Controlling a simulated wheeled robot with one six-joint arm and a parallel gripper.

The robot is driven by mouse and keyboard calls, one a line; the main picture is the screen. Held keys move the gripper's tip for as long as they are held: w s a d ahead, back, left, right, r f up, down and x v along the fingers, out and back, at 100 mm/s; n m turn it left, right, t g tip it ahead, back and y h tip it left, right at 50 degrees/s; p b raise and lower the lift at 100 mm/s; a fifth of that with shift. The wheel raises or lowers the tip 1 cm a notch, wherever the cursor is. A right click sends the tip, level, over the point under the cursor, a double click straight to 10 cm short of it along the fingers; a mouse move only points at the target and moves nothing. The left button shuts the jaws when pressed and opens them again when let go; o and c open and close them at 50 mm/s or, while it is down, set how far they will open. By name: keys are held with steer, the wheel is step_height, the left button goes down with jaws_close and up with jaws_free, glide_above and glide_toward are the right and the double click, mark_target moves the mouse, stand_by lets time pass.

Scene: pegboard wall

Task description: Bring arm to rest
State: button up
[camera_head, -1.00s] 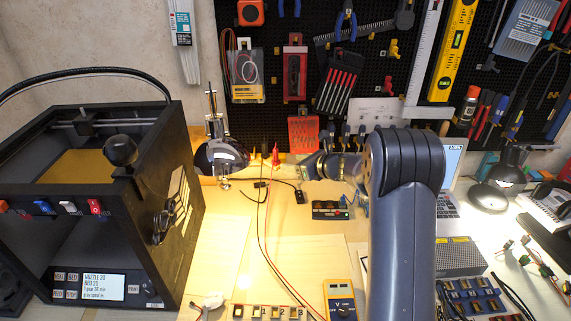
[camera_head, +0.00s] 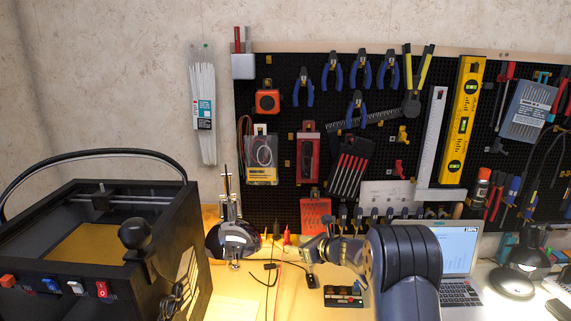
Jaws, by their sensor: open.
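My arm's dark grey link (camera_head: 405,262) rises from the bottom edge, right of centre. A thinner, grey wrist section reaches left from behind it over the workbench. My gripper (camera_head: 316,250) is at the far left end of that section, small and partly hidden by my own arm. It is open, and I see nothing held in it. It is in front of the lower part of the pegboard (camera_head: 335,190), near an orange case (camera_head: 315,214) hanging there. Whether it touches anything there I cannot tell.
A black 3D printer (camera_head: 100,245) stands at the left. A lamp (camera_head: 233,238) is left of my gripper, and a laptop (camera_head: 458,255) and second lamp (camera_head: 520,268) are at the right. Small electronics and wires lie on the bench below. Tools fill the pegboard.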

mark_target(289, 243)
steer(key=p+x, duration=0.1)
steer(key=x, duration=0.5)
steer(key=shift+a, duration=0.1)
steer(key=shift+w+a+f, duration=0.15)
steer(key=shift+w+f, duration=0.1)
steer(key=shift+f, duration=0.05)
steer(key=shift+r, duration=0.2)
